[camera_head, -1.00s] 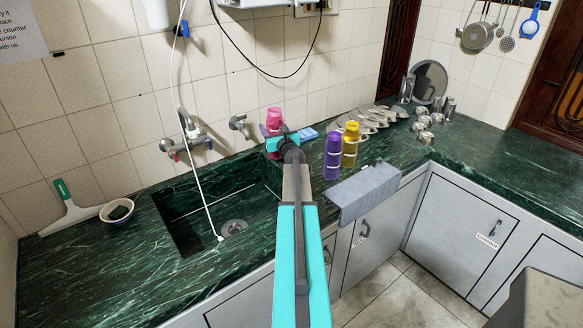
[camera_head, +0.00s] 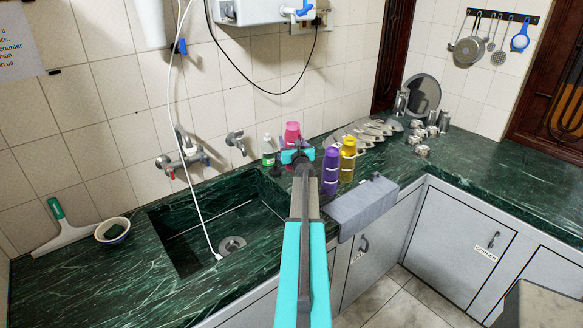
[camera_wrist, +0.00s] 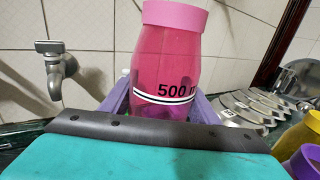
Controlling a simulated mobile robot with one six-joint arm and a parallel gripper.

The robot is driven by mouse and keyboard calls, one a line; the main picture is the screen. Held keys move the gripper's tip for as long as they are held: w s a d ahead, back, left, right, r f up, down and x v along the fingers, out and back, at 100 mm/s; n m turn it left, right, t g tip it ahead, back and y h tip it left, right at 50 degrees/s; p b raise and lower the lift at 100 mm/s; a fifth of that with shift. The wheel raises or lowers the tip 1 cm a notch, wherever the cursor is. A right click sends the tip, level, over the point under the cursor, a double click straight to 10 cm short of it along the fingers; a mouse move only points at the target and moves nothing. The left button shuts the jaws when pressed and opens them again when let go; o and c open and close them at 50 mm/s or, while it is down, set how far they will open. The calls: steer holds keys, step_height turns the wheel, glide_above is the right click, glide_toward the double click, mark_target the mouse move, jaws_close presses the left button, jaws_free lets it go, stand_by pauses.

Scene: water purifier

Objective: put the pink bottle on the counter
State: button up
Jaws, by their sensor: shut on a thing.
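The pink bottle (camera_head: 292,130) is upright near the back wall, left of the purple and yellow bottles. In the wrist view the pink bottle (camera_wrist: 170,65) fills the centre, with its pink lid and "500" marking. My gripper (camera_head: 297,156) is shut on it, with purple fingers (camera_wrist: 160,108) at both sides. The green marble counter (camera_head: 490,170) runs along the wall and to the right. My gripper and arm hide the bottle's base, so I cannot tell whether it touches the counter.
The purple bottle (camera_head: 330,172) and yellow bottle (camera_head: 348,160) stand close to the right. A green-labelled bottle (camera_head: 268,152) is just left. The sink (camera_head: 205,240) with taps lies left. Metal utensils (camera_head: 375,130) stand behind right.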

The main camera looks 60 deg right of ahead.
steer(key=shift+f+p, duration=0.3)
steer(key=shift+f, duration=2.1)
steer(key=shift+f+p, duration=0.5)
steer(key=shift+f, duration=1.35)
steer(key=shift+f+b, duration=0.2)
steer(key=shift+b, duration=0.15)
steer(key=o, duration=1.1)
steer(key=shift+o, duration=0.2)
steer(key=shift+r+p, duration=0.2)
steer(key=shift+p, duration=0.15)
steer(key=shift+b+v, duration=0.7)
steer(key=shift+v, duration=0.9)
steer(key=b+v, duration=0.3)
steer(key=v, duration=0.5)
steer(key=shift+s+a, duration=0.3)
